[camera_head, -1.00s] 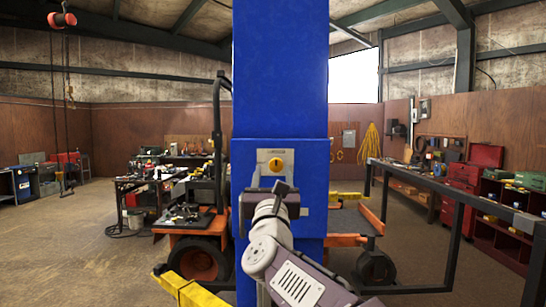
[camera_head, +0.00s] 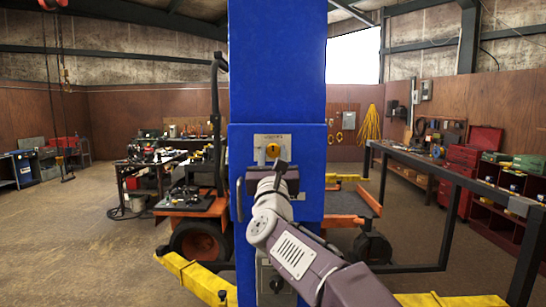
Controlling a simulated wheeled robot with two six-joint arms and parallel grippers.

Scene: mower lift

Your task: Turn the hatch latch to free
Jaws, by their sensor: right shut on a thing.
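A blue column (camera_head: 278,60) stands in front of me with a raised blue hatch box (camera_head: 310,150) on its face. My right gripper (camera_head: 275,178) is at the box just below the disc, shut. The hatch latch it grips is hidden behind the gripper body, so its angle cannot be told. A small label plate (camera_head: 298,197) shows partly beside the gripper. My left gripper is out of view.
Yellow lift arms (camera_head: 195,279) extend low on both sides of the column. An orange mower (camera_head: 185,207) stands behind it. A dark rail (camera_head: 450,178) runs along the right. A grey plate with a black knob (camera_head: 277,285) is low on the column. Floor at left is open.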

